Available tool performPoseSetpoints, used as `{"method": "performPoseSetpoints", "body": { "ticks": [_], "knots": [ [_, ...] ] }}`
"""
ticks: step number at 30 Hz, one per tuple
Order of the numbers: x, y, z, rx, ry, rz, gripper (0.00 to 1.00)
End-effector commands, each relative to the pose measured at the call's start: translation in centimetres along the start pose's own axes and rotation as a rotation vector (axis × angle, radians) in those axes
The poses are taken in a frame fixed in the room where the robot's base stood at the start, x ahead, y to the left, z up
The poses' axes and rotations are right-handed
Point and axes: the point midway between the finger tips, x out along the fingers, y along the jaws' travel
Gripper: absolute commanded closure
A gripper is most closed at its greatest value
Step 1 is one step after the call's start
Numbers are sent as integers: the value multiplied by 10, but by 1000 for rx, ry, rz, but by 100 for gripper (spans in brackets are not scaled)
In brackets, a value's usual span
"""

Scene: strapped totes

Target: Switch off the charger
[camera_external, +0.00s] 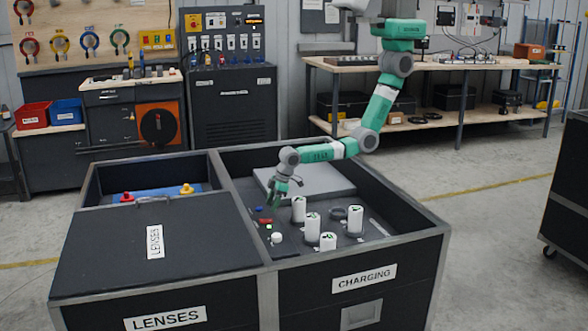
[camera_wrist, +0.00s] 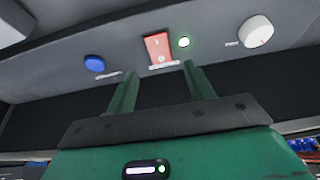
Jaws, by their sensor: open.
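The charger panel (camera_external: 288,244) lies inside the open tote labelled CHARGING. The red switch (camera_external: 265,221) and the white knob (camera_external: 276,238) also show in the external view. My gripper (camera_wrist: 160,68) is open and empty, its two green fingers pointing toward the red switch, apparently a little apart from it. In the external view my gripper (camera_external: 276,203) hangs over the left part of the tote.
Several white cylinders (camera_external: 313,227) stand upright right of the panel. A grey lid-like slab (camera_external: 308,180) lies behind them. The tote's rim (camera_external: 350,254) surrounds the area. The LENSES tote (camera_external: 150,245) adjoins on the left, partly covered, with red and yellow knobs inside.

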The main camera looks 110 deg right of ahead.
Motion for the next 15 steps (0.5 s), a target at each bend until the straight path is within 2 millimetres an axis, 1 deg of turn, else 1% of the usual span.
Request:
{"method": "performPoseSetpoints", "body": {
  "ticks": [1,3,6,10,15],
  "knots": [
    [17,0,2,1,-1,0,47],
    [32,0,2,1,0,-1,47],
    [48,0,2,1,1,-1,47],
    [59,0,0,1,2,0,47],
    [61,0,-1,0,3,0,47]
  ]
}}
